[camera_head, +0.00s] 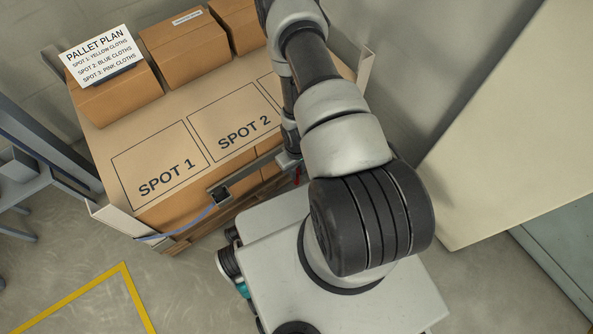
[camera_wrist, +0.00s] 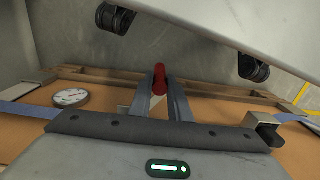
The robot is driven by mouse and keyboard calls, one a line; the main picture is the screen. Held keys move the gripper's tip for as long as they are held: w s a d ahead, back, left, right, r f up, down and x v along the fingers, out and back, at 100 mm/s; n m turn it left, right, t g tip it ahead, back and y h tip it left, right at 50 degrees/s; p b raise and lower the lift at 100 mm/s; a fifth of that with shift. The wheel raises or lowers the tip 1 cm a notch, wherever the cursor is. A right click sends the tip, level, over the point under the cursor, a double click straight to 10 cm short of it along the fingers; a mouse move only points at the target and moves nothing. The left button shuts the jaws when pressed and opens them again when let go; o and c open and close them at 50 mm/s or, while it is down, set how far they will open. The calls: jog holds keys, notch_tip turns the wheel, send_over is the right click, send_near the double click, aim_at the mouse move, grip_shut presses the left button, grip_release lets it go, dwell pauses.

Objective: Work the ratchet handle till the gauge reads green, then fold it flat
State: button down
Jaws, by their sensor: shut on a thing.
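The red ratchet handle (camera_wrist: 159,78) stands between my fingertips in the wrist view. My gripper (camera_wrist: 160,92) is shut on it. In the head view only a small bit of red handle (camera_head: 297,176) shows below my gripper, at the front edge of the load; my arm hides the rest. The round white gauge (camera_wrist: 70,97) is at the left in the wrist view. It has small coloured marks, but its needle is too small to read. The ratchet's body is mostly hidden by my gripper.
A blue strap (camera_head: 180,226) runs along the load's front to a dark metal fitting (camera_head: 221,194). Cartons (camera_head: 185,45) stand at the back of the load, one bearing a pallet plan sign (camera_head: 101,55). The marked spots are empty. A beige panel (camera_head: 520,120) rises at right.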

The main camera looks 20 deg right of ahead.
jog(key=c, duration=1.6)
grip_release()
jog(key=shift+c, duration=0.2)
notch_tip(320, 180, up, 17)
jog(key=p, duration=0.5)
jog(key=shift+r, duration=0.2)
